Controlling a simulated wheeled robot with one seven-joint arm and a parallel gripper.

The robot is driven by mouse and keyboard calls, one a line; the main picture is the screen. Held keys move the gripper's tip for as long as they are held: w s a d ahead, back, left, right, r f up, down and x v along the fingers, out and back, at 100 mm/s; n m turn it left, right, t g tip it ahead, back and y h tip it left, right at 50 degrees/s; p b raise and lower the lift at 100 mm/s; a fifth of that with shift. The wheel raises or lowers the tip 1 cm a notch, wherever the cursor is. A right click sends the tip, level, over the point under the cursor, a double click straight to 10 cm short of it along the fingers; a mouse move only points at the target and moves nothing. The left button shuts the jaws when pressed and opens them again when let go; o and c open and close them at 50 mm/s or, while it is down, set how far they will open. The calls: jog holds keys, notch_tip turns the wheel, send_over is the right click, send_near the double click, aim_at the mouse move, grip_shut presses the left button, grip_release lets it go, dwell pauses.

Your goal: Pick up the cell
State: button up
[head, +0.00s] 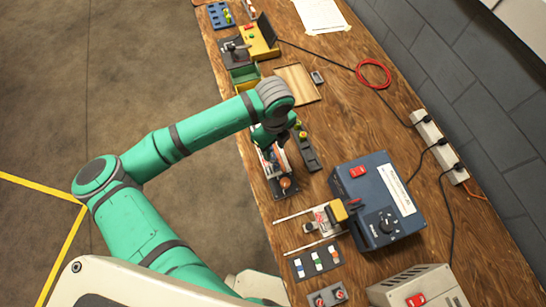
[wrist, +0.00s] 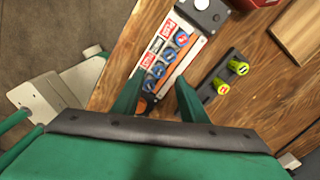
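Several blue cells (wrist: 160,70) stand in a row in a light tray (wrist: 184,66) with red and white labels. An orange round end (head: 286,183) shows at the near end of the same tray (head: 279,194); the wrist view shows orange near the left finger. Two yellow-green cells (wrist: 230,78) sit in a dark rack (wrist: 212,88) beside the tray. My gripper (wrist: 160,80) is open and points down over the tray, its two green fingers apart with tray and cells visible between them. In the head view my gripper (head: 265,145) partly hides the tray. I cannot tell whether a finger touches a cell.
A blue charger box (head: 375,200) with a red switch stands on the wooden bench, right of the tray. A slide with rails (head: 325,217) lies before it. A wooden board (head: 297,84) and green bin (head: 244,77) are farther back. A power strip (head: 439,147) runs along the wall.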

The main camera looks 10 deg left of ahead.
aim_at(273, 156)
jog(key=shift+a+f, duration=0.2)
jog(key=shift+f, duration=1.7)
jog(key=shift+c, duration=0.5)
grip_shut()
